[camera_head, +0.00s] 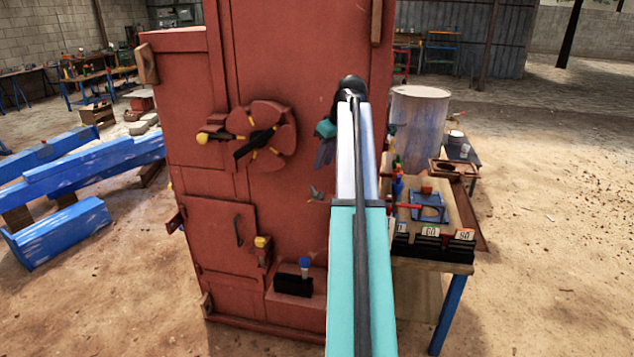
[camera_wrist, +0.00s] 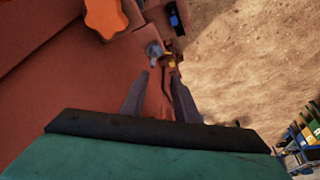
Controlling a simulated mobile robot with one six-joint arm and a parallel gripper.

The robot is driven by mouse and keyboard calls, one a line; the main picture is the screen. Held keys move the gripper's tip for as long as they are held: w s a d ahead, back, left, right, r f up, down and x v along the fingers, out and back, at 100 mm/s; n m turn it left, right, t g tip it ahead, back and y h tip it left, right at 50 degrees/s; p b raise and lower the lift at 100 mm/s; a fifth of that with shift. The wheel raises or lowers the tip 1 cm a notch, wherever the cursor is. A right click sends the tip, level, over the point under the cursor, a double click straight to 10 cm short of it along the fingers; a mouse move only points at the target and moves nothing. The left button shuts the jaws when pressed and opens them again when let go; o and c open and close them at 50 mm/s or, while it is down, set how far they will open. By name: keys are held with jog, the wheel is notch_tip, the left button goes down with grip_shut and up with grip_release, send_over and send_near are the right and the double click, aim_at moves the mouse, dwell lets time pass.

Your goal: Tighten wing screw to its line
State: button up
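A small grey winged part (camera_head: 315,193), which looks like the wing screw, sits on the front of the red crusher housing (camera_head: 300,60). In the wrist view a grey-blue part (camera_wrist: 154,50), likely the same screw, shows just beyond my fingertips, slightly left of centre. My gripper (camera_wrist: 159,76) is open, with its two grey fingers apart and nothing seen between them. In the head view my gripper (camera_head: 323,160) is above the screw, close to the housing and partly hidden by my arm. I cannot make out the line.
An orange star knob (camera_wrist: 105,17) is at the upper left of the wrist view. A round red hub (camera_head: 267,135) with yellow marks is left of my gripper. A black block (camera_head: 293,284) with a blue knob sits low on the housing. A cluttered workbench (camera_head: 430,266) stands right.

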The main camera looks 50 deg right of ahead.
aim_at(317, 189)
jog(key=shift+s+d+r, duration=0.55)
jog(key=shift+s+d, duration=0.15)
jog(key=shift+f, duration=0.1)
jog(key=shift+p+x, duration=1.8)
jog(key=shift+x, duration=5.05)
jog(key=shift+w, duration=0.1)
grip_shut()
